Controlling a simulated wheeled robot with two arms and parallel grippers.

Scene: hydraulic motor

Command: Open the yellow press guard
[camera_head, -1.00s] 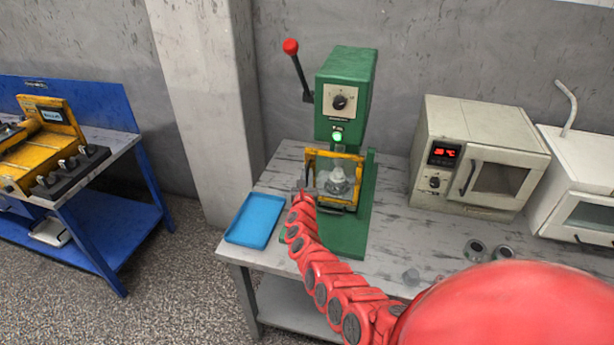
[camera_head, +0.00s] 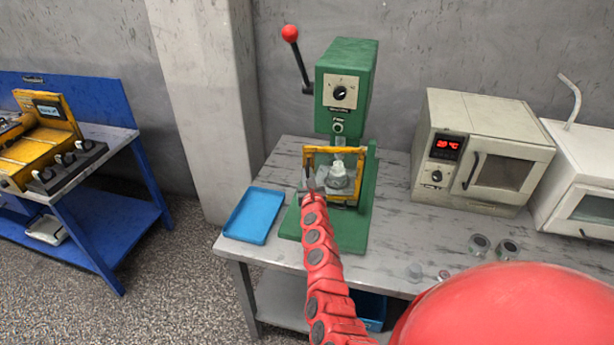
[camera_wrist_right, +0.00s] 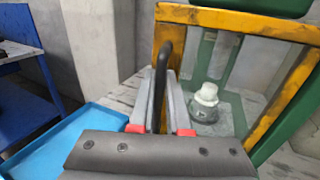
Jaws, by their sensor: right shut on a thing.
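The yellow press guard (camera_head: 322,150) is a yellow frame with a clear pane at the front of the green press (camera_head: 345,85). In the right wrist view its top bar (camera_wrist_right: 245,22) runs across the upper right, and a black handle (camera_wrist_right: 160,85) stands at its left post. My right gripper (camera_wrist_right: 166,85) is shut on this handle, with a finger on either side. In the head view the right gripper (camera_head: 311,186) is small, at the guard's left side. A grey-white part (camera_wrist_right: 207,100) stands inside the press behind the pane. My left gripper is not in view.
A blue tray (camera_head: 254,216) lies on the grey table (camera_head: 400,230) left of the press. A beige oven (camera_head: 480,150) and a white box-like unit (camera_head: 580,185) stand to the right. A blue bench (camera_head: 110,220) stands far left.

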